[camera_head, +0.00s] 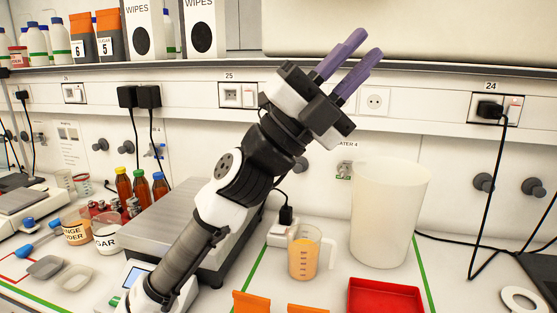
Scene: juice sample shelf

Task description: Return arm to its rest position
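My gripper (351,61) is raised above the bench, in front of the shelf edge, pointing up and to the right. Its two purple fingers stand apart with a clear gap and nothing between them. My arm reaches up from the bottom left of the picture, passing in front of a grey scale platform (160,227). The rest position itself is not marked in view.
A measuring jug (303,258) with orange liquid stands right of my arm. A tall white container (388,215) and a red tray (384,297) are further right. Brown bottles (140,187) stand left. Wipes boxes (199,28) are on the shelf. Cables hang at right.

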